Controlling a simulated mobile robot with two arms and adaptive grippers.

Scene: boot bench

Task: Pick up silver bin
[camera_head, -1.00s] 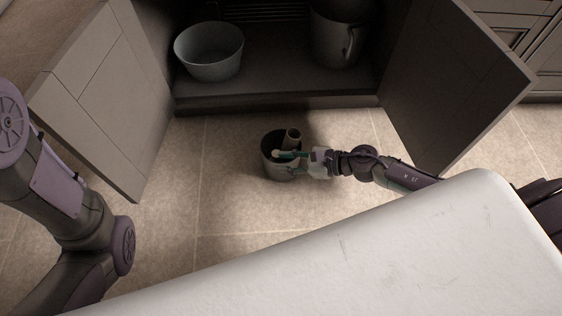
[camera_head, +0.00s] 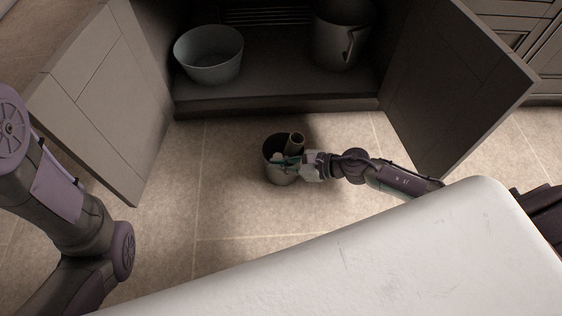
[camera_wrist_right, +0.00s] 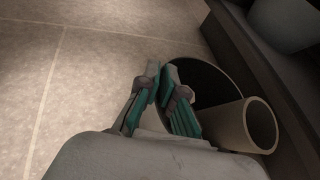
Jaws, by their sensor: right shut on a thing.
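The silver bin (camera_head: 274,173) stands upright on the tiled floor in front of the open cabinet. A cardboard tube and something small and white show inside it. My right gripper (camera_head: 288,163) is at the bin's right side, with its fingers at the rim. In the right wrist view the gripper (camera_wrist_right: 165,82) has its green-padded fingers close together on the bin's rim, and the bin's dark opening (camera_wrist_right: 208,80) lies beside them. The exact contact is partly hidden. My left arm shows at the left edge of the head view, but its gripper is out of the picture.
The cabinet doors stand open to the left (camera_head: 105,95) and right (camera_head: 455,85). A grey basin (camera_head: 210,60) and a metal pot (camera_head: 340,40) sit on the cabinet shelf. A white surface (camera_head: 400,260) fills the foreground. The floor left of the bin is clear.

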